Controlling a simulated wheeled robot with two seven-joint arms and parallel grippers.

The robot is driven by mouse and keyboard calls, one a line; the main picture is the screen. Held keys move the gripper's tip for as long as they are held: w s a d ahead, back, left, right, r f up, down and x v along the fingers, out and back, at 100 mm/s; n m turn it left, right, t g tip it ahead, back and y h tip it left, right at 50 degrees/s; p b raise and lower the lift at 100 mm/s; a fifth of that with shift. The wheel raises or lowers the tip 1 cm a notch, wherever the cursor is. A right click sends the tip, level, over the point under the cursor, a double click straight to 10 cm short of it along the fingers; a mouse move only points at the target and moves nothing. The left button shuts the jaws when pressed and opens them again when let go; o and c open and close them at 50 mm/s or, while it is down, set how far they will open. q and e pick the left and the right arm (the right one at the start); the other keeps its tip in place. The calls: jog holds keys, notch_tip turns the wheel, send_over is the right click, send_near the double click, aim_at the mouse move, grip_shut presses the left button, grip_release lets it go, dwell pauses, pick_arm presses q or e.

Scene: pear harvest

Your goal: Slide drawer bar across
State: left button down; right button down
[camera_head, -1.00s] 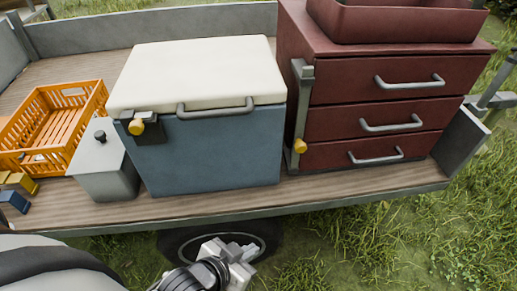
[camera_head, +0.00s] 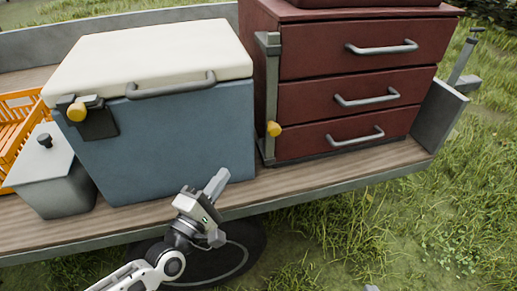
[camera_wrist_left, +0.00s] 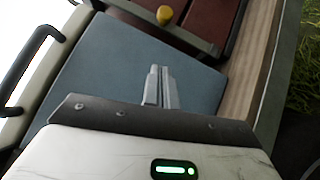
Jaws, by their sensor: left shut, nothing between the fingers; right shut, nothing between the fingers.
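The drawer bar (camera_head: 267,100) is an upright grey bar along the left front edge of the dark red drawer cabinet (camera_head: 365,75). A yellow knob (camera_head: 274,129) sits near its lower end; the left wrist view also shows this knob (camera_wrist_left: 164,15) and part of the bar (camera_wrist_left: 187,33). The three drawers look closed. My left gripper (camera_head: 217,184) is shut and empty, in front of the blue cooler's lower right, left of and below the knob and apart from it. Its fingers (camera_wrist_left: 159,87) point toward the bar's side. My right gripper is not clearly visible.
The blue cooler (camera_head: 180,140) with a white lid stands left of the cabinet, its handle and yellow-knobbed latch (camera_head: 77,112) facing forward. A grey bin (camera_head: 50,175) and orange crate (camera_head: 12,125) are further left. The wooden trailer bed (camera_head: 305,179) has a narrow free front strip.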

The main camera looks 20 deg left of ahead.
pick_arm(q)
send_near(273, 115)
jog(key=a+f, duration=0.1)
jog(key=w+a+f, duration=0.1)
jog(key=a, duration=0.1)
jog(key=shift+f, duration=0.4)
jog(key=w+d, duration=0.1)
jog(key=w+d+r+p, duration=0.1)
jog(key=d, duration=0.1)
jog(key=shift+w+d, duration=0.1)
jog(key=shift+w, duration=0.1)
